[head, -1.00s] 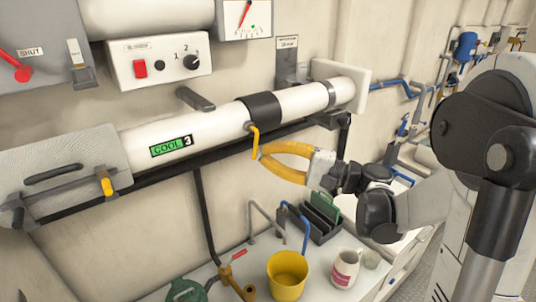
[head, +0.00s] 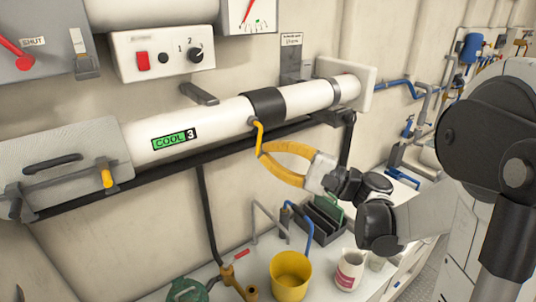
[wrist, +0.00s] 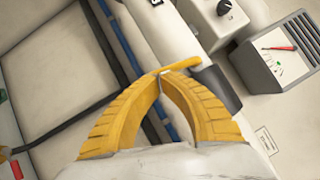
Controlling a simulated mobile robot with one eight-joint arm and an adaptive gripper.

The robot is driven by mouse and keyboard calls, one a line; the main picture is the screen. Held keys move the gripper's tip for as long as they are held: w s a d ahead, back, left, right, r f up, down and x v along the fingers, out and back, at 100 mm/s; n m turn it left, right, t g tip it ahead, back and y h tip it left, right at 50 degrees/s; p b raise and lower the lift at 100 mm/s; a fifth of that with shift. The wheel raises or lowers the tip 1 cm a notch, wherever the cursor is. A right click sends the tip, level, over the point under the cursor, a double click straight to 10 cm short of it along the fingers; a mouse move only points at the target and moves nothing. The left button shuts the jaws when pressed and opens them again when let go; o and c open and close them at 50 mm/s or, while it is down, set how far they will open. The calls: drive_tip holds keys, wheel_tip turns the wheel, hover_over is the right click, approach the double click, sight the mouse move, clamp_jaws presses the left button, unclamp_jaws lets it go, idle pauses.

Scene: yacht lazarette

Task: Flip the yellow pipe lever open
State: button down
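The yellow lever (head: 258,136) hangs from the black collar on the thick white pipe (head: 225,120), its lower end pointing down. My gripper (head: 264,157) has yellow curved fingers and comes in from the right. Its fingertips meet at the lever's lower end, so it appears shut on that end. In the wrist view the fingertips (wrist: 161,74) come together at the end of the lever (wrist: 182,65), which runs up and right to the dark collar (wrist: 217,88). The exact contact between the tips is too small to make out.
A grey box (head: 60,165) with another yellow handle (head: 107,178) is at the left end of the pipe. A switch panel (head: 165,52) is on the wall above.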

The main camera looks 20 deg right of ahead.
drive_tip(key=shift+a+f+m+b, duration=0.1)
drive_tip(key=shift+a+m+b, duration=0.05)
drive_tip(key=shift+m+b, duration=0.15)
drive_tip(key=a+m+t+b, duration=0.1)
drive_tip(key=m+t+b, duration=0.1)
drive_tip(key=m, duration=0.1)
drive_tip(key=shift+s+a+b, duration=0.3)
drive_tip(key=shift+a+b, duration=0.05)
drive_tip(key=shift+s+a+r+m+t+h+b, duration=0.25)
drive_tip(key=shift+a+r+m+t, duration=0.35)
drive_tip(key=shift+m, duration=0.65)
drive_tip(key=shift+s+a+r+m+t+h+b, duration=0.15)
drive_tip(key=shift+a+r+m+t+h+b, duration=0.3)
drive_tip(key=shift+m+t, duration=0.7)
drive_tip(key=shift+s+a+r+m+t+h+b, duration=0.1)
drive_tip(key=shift+s+a+r+m+t+b, duration=0.15)
drive_tip(key=shift+a+m+t, duration=0.8)
drive_tip(key=shift+s+a+r+m+g+p, duration=0.1)
drive_tip(key=shift+r+m+g+p, duration=0.25)
drive_tip(key=shift+r+g+p, duration=0.25)
drive_tip(key=s+d+f+b, duration=0.3)
drive_tip(key=s+f+b, duration=0.1)
drive_tip(key=s+f, duration=0.4)
drive_tip(key=shift+s+d+f+b, duration=0.2)
drive_tip(key=shift+f+b, duration=0.2)
drive_tip(key=shift+f, duration=0.2)
